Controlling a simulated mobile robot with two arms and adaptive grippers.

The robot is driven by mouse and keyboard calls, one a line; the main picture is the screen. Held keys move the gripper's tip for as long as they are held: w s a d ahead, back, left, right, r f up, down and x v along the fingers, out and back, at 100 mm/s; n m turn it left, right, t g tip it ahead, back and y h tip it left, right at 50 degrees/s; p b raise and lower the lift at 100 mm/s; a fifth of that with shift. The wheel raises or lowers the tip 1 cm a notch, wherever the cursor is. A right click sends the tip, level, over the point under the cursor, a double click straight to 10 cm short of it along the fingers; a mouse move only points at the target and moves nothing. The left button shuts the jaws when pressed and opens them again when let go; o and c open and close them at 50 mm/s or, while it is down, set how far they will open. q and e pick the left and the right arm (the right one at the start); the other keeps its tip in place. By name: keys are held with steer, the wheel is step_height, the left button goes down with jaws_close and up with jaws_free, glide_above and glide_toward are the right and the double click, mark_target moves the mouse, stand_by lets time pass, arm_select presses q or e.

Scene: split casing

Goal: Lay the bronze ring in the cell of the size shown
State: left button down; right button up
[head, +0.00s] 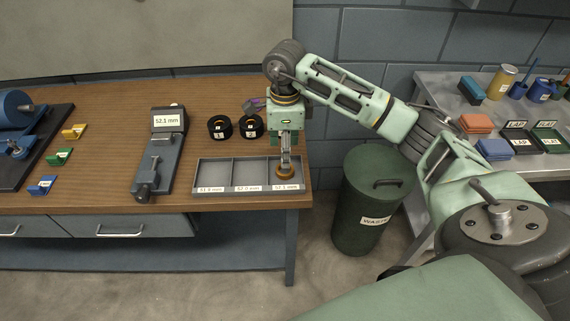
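The bronze ring (285,173) is at the right cell of the grey three-cell tray (228,160), the cell labelled 52.1 mm. I cannot tell whether it rests on the cell floor or is just above it. My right gripper (286,166) points straight down over this cell, its fingertips at the ring. The fingers look narrow from this side, and I cannot tell whether they grip the ring. The gauge display (168,119) reads 52.1 mm. The other two cells, labelled about 51.9 mm and 52.0 mm, are empty. My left gripper is out of view.
The grey gauge (155,165) stands left of the tray. Two black rings (220,127) lie behind the tray. Yellow, green and blue clips (58,157) are at the left. A green waste bin (365,200) stands right of the workbench. A second table (520,160) holds small trays and cups.

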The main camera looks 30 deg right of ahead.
steer(key=shift+r+b, duration=0.4)
steer(key=shift+r, duration=2.1)
